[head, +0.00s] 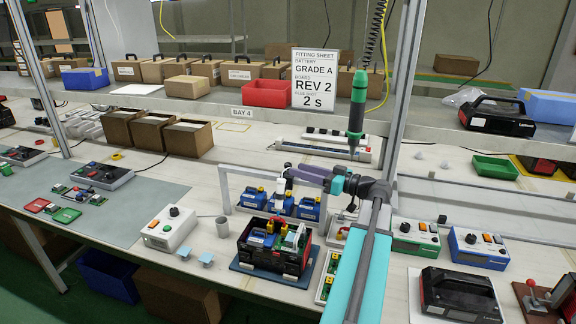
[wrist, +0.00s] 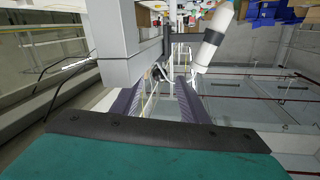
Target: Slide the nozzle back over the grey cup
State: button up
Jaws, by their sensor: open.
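The grey cup (head: 222,227) stands upright on the bench in the head view, left of the black battery case. In the wrist view the nozzle (wrist: 214,40) is at the upper right, beyond the fingers. My gripper (wrist: 158,88) is open there, its two dark fingers apart. I cannot tell whether a finger touches the nozzle or the gantry. The cup is not identifiable in the wrist view.
The black battery case (head: 272,247) with blue and green parts stands on a dark plate in front of the gantry. A white control box (head: 169,229) is left of the cup. Small light-blue pieces (head: 205,257) lie near the cup. A green screwdriver (head: 357,105) hangs above.

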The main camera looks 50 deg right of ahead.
aim_at(288, 165)
jog(key=shift+p+x, duration=0.6)
jog(key=shift+x, duration=2.25)
grip_shut()
